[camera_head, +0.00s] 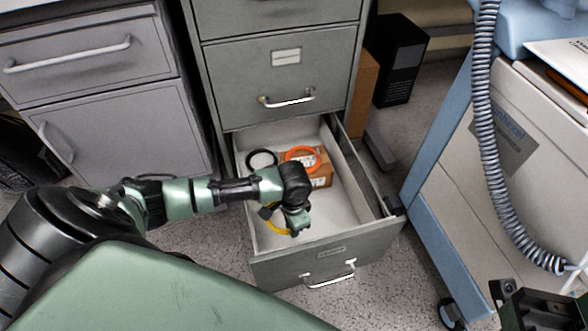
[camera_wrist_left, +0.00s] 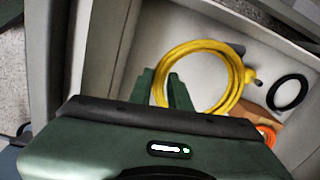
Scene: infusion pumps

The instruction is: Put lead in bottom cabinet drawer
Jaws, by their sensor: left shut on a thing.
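The bottom drawer (camera_head: 322,264) of the grey cabinet is pulled open. My left gripper (camera_head: 290,230) is inside the drawer's outline, near its front. It is shut on a coiled yellow lead (camera_wrist_left: 238,72), whose loop hangs over the drawer floor in the left wrist view; the fingers (camera_wrist_left: 172,88) are at the coil's left side. In the head view the lead (camera_head: 278,229) is mostly hidden behind my gripper. I cannot tell whether it touches the floor. My right gripper (camera_head: 541,308) is partly in view at the lower right; its jaws are unclear.
A black ring (camera_head: 261,158), an orange ring (camera_head: 301,150) and a cardboard box (camera_head: 320,176) lie at the back of the drawer. Closed upper drawers (camera_head: 284,84) are above. A cart (camera_head: 500,180) with a coiled grey cable (camera_head: 486,130) stands to the right.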

